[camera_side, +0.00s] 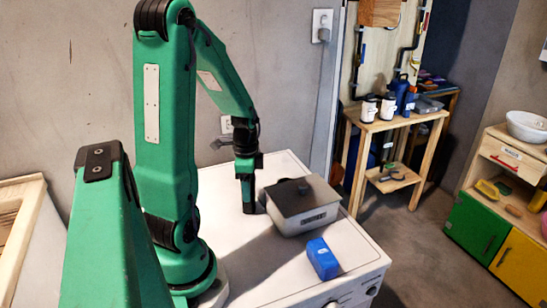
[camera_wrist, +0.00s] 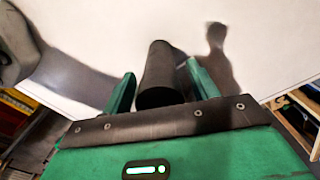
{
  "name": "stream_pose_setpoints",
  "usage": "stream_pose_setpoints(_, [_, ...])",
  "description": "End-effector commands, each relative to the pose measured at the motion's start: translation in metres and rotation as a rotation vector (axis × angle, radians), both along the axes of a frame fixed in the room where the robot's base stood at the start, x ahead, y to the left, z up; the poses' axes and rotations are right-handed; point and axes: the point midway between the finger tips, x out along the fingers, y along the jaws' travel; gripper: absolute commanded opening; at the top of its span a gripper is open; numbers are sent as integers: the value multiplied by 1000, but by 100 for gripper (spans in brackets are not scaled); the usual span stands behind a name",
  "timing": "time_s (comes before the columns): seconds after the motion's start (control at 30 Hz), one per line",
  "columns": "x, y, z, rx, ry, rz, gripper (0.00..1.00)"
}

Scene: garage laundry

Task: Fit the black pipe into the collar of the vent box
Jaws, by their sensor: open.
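The black pipe (camera_wrist: 160,72) lies between the two green fingers of my gripper (camera_wrist: 160,88) in the wrist view. The fingers are open, with a gap at each side of the pipe. In the side view, my gripper (camera_side: 247,178) points down over the white top, and a dark upright shape there appears to be the pipe (camera_side: 248,197). The vent box (camera_side: 304,218) is a grey box with a dark top, just right of my gripper. A dark raised piece on its top looks like the collar (camera_side: 303,187); its opening cannot be made out.
A blue block (camera_side: 322,258) sits on the white top (camera_side: 265,262), near the front right edge, in front of the vent box. The wall is close behind. A wooden side table (camera_side: 405,122) with mugs and a coloured cabinet (camera_side: 490,235) stand farther right.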

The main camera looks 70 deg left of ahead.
Motion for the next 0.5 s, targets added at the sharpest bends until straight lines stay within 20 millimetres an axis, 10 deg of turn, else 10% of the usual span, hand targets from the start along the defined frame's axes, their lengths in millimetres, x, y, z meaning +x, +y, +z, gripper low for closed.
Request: stream_pose_setpoints(0.5, [0,0,-1,0,0,0,59])
